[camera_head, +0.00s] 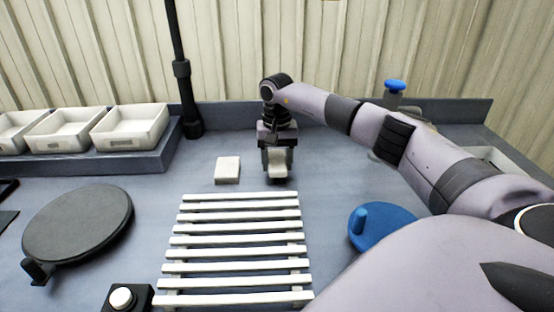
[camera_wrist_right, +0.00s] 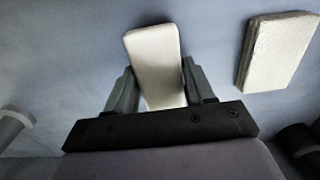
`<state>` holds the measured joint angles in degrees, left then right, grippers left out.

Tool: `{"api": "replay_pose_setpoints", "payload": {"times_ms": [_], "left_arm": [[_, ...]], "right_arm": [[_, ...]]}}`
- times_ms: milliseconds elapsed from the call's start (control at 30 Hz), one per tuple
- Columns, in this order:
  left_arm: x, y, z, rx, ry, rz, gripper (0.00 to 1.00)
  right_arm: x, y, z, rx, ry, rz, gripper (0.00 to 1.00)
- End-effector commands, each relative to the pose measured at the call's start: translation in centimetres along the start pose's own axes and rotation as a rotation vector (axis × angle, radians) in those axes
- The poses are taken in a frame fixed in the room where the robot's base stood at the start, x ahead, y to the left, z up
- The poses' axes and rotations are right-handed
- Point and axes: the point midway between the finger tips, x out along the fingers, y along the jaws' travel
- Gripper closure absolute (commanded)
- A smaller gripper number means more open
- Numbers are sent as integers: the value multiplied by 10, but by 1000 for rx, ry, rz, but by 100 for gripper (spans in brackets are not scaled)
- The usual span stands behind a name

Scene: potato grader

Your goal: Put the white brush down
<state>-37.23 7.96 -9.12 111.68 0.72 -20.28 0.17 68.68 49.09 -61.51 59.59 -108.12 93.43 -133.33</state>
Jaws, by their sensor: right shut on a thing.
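My right gripper (camera_head: 278,172) reaches in from the right to the back middle of the table. It is shut on the white brush (camera_head: 277,155). In the right wrist view the brush (camera_wrist_right: 155,58) is a pale rounded block standing out between the two fingers of the right gripper (camera_wrist_right: 156,85). The brush is low over the blue-grey table top; I cannot tell whether it touches. My left gripper is not in view.
A white block (camera_head: 228,170) lies just left of the right gripper; it also shows in the wrist view (camera_wrist_right: 275,52). A white slatted rack (camera_head: 240,239) lies in front. A dark round plate (camera_head: 78,222), white bins (camera_head: 130,127) and a blue disc (camera_head: 382,228) stand around.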

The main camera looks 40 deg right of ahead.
Motion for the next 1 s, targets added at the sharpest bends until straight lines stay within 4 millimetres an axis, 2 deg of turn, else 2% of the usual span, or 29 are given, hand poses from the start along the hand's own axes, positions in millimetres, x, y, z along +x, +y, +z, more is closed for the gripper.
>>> {"api": "replay_pose_setpoints", "payload": {"times_ms": [333, 367, 400, 433, 800, 867, 1000], "left_arm": [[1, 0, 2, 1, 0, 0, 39], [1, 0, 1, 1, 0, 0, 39], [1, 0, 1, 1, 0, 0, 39], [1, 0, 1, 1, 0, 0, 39], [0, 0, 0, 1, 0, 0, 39], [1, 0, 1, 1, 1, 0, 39], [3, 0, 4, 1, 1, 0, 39]], "right_arm": [[4, 0, 0, 0, 1, -2, 71], [4, 0, 0, 0, 1, -1, 40], [3, 0, 0, 0, 1, -1, 27], [3, 0, 0, 0, 1, -1, 21], [-2, -1, 0, -1, 2, -3, 21], [-8, -1, -1, 0, 2, -3, 21], [-35, -1, -1, -1, 5, -6, 21]]}}
